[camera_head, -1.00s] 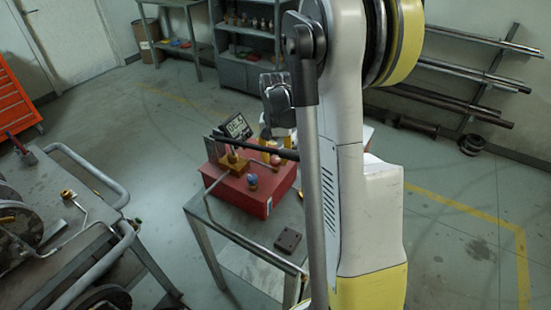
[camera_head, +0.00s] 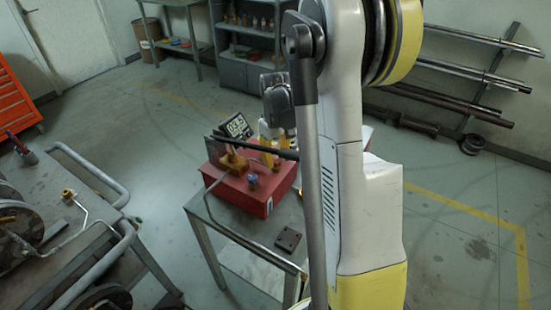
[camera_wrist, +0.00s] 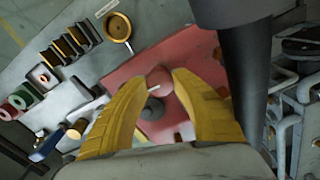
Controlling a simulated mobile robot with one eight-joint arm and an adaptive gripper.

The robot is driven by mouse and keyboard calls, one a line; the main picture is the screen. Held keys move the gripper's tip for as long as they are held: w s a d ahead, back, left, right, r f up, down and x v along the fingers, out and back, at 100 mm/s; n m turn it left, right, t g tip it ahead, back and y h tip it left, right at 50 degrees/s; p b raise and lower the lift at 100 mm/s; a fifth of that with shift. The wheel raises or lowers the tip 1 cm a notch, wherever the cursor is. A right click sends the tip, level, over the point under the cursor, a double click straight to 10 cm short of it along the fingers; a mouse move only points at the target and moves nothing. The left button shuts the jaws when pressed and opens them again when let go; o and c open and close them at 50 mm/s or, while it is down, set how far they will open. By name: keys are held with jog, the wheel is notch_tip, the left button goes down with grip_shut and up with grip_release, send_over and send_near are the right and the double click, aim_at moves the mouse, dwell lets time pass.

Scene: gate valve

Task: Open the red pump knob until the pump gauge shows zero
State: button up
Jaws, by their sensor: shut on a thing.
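The red pump box (camera_head: 240,190) stands on a small metal table. Its dark digital gauge (camera_head: 237,126) shows lit digits at the back; I cannot read them surely. In the wrist view the round red knob (camera_wrist: 157,82) sits between the two yellow fingertips of my gripper (camera_wrist: 162,73), which is shut on it. In the head view my gripper (camera_head: 268,147) is over the back of the box, partly behind my arm, and the red knob is hidden there. The red box top (camera_wrist: 128,70) shows below the fingers in the wrist view.
A long black bar (camera_head: 256,147) crosses above the box. A blue knob (camera_head: 252,179) is on the box top, and a small dark plate (camera_head: 289,240) lies on the table front. A cart (camera_head: 95,250) stands at left, and pipe racks (camera_head: 465,80) line the right wall.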

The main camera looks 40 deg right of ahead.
jog(key=shift+n, duration=0.4)
jog(key=o, duration=1.2)
